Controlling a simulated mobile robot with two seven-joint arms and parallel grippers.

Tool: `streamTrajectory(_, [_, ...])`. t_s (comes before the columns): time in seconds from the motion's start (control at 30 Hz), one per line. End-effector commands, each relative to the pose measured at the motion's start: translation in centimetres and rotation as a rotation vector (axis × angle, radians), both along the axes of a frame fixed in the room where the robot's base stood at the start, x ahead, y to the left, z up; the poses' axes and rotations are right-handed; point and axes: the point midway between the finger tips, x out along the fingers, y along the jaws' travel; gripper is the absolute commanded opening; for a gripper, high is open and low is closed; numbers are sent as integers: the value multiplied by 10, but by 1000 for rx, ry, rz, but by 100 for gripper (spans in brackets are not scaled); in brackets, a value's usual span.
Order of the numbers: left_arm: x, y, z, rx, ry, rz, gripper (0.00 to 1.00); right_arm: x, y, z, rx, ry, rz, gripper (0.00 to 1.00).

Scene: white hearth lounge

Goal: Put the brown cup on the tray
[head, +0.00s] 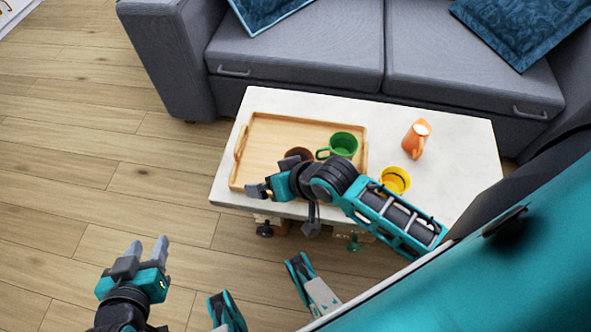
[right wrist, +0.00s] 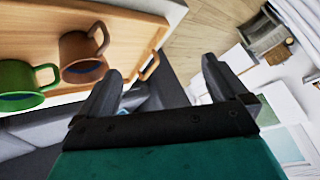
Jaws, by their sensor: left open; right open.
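The brown cup (head: 297,153) stands on the wooden tray (head: 262,118), partly hidden behind my right arm in the head view. In the right wrist view the brown cup (right wrist: 80,62) shows whole, with its handle, on the tray (right wrist: 130,30). My right gripper (head: 257,191) is over the tray's front left edge. In the right wrist view its fingers (right wrist: 160,68) are apart with nothing between them, clear of the cup. My left gripper (head: 148,247) is open and empty above the floor, left of and in front of the table.
A green cup (head: 343,143) stands on the tray beside the brown one. A grey sofa (head: 300,50) stands behind the table. Floor at left is clear.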

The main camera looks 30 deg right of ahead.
Motion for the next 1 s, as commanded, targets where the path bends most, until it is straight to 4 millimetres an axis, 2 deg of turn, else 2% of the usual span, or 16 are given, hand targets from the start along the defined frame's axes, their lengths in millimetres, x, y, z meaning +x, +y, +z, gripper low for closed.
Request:
streamTrajectory(0.03, [0,0,0,0,0,0,43,-12,-2,5,-23,-69,15,100])
streamTrajectory(0.1, [0,0,0,-1,-1,1,43,-22,-9,14,-75,-168,38,100])
streamTrajectory(0.27, [0,-1,1,-4,-1,2,43,-37,-23,31,-185,-315,70,100])
streamTrajectory(0.4, [1,-2,1,-9,-1,4,43,-41,-29,37,-230,-363,82,100])
streamTrajectory(0.7, [1,-3,4,-11,-2,7,43,-41,-29,39,-232,-365,83,100])
streamTrajectory(0.83, [2,-2,22,-8,-4,7,43,-42,-31,55,-236,-364,80,100])
streamTrajectory(1.0, [2,5,62,6,-15,17,43,-47,-40,92,-254,-358,69,100])
